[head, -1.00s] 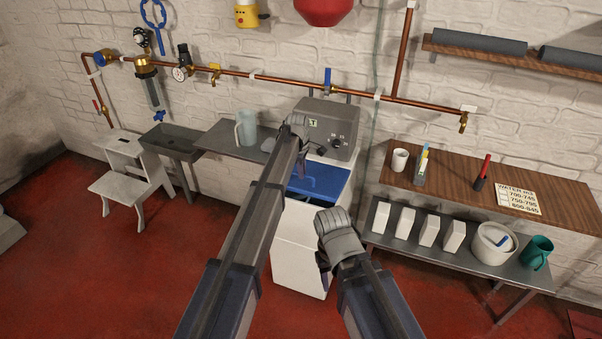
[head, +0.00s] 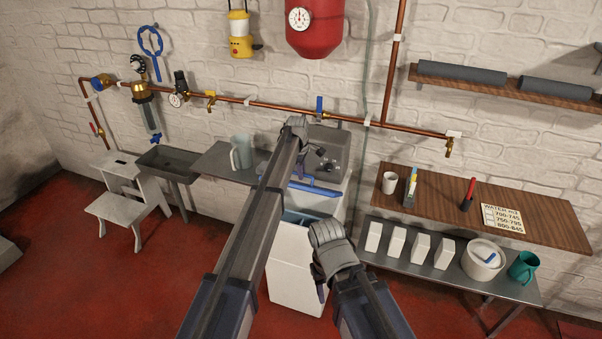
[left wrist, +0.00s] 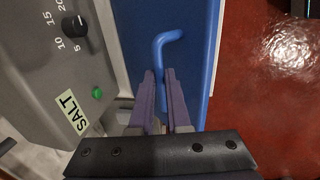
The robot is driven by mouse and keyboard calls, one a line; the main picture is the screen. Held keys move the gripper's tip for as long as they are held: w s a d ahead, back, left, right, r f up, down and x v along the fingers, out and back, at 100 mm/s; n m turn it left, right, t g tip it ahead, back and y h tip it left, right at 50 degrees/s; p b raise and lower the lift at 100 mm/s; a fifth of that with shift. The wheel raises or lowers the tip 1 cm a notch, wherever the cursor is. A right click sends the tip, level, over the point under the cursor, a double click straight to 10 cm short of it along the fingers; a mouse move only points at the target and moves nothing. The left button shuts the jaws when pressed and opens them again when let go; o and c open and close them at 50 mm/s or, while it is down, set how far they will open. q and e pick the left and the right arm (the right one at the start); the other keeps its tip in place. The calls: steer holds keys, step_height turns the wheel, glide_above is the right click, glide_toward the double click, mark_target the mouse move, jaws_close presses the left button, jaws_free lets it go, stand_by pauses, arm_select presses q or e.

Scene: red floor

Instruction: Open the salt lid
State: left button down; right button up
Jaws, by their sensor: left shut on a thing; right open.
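The blue salt lid (head: 316,189) on the white cabinet (head: 294,281) is raised and tilted, seen nearly edge-on in the head view. An opening (head: 296,217) shows below it. In the left wrist view the lid (left wrist: 199,62) fills the middle, with its bent blue handle (left wrist: 167,38). My left gripper (left wrist: 166,78) is shut on the handle; in the head view the left gripper (head: 300,165) is at the lid, its fingers partly hidden by my arm. My right gripper (head: 328,236) is open and empty, low in front of the cabinet; its fingertips are hard to make out.
A grey control box (head: 333,145) stands behind the lid; its dial (left wrist: 74,27) and SALT label (left wrist: 72,113) show in the left wrist view. A side table (head: 222,162) with a jug (head: 242,152) is left. A wooden shelf (head: 440,205) and a metal shelf (head: 447,270) are right.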

arm_select(q)
steer(key=c, duration=1.3)
jaws_free()
steer(key=shift+w+d, duration=0.2)
steer(key=o, duration=0.3)
steer(key=shift+w+f, duration=0.15)
steer(key=shift+f, duration=0.1)
steer(key=shift+o, duration=0.6)
steer(key=shift+s+a+r, duration=0.1)
steer(key=shift+s, duration=0.1)
steer(key=shift+r+p, duration=0.4)
steer(key=shift+p, duration=0.05)
step_height(320, 180, up, 7)
steer(key=s+p, duration=0.1)
steer(key=p, duration=0.5)
steer(key=shift+s+a+p, duration=0.2)
steer(key=shift+a+p, duration=0.05)
steer(key=shift+p, duration=0.15)
steer(key=shift+f, duration=0.1)
